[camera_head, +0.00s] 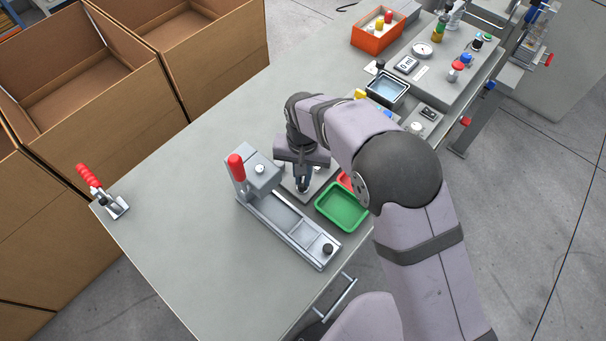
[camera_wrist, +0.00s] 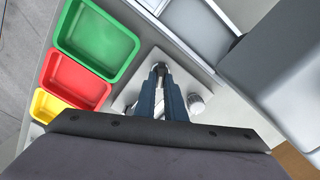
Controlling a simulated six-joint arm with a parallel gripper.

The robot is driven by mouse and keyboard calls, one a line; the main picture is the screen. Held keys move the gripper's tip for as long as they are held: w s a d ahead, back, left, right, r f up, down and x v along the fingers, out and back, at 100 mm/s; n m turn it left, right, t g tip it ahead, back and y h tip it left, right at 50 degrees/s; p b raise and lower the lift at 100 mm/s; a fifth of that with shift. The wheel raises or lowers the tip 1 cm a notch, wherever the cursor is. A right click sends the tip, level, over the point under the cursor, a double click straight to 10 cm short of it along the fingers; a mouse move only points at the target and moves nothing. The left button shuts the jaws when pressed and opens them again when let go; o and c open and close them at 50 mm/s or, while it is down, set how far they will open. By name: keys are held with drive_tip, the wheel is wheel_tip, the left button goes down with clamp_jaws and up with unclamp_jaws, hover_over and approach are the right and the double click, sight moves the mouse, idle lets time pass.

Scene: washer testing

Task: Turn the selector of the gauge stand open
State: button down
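A small grey plate (camera_wrist: 129,98) lies on the bench below my gripper (camera_wrist: 160,72) and looks like the base of the gauge stand. A ribbed silvery knob (camera_wrist: 196,103) stands on it, right of my fingers. My gripper points down, its two blue-grey fingers close together at the tips over a small metallic part on the plate. I cannot tell whether they grip this part, or whether it is the selector. In the head view my gripper (camera_head: 303,184) is low over the same plate, and my arm hides much of it.
A lever fixture (camera_head: 290,220) with a red handle stands close to the left. Green (camera_head: 342,207), red (camera_wrist: 77,80) and yellow (camera_wrist: 46,106) trays sit beside the plate. A red toggle clamp (camera_head: 104,190) is at the bench's left edge. The bench left of the fixture is clear.

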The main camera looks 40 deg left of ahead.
sight(303, 180)
drive_tip(key=shift+n, duration=0.8)
drive_tip(key=c, duration=1.8)
unclamp_jaws()
drive_tip(key=shift+r, duration=0.15)
drive_tip(key=shift+r+b, duration=1.1)
drive_tip(key=shift+r, duration=2.5)
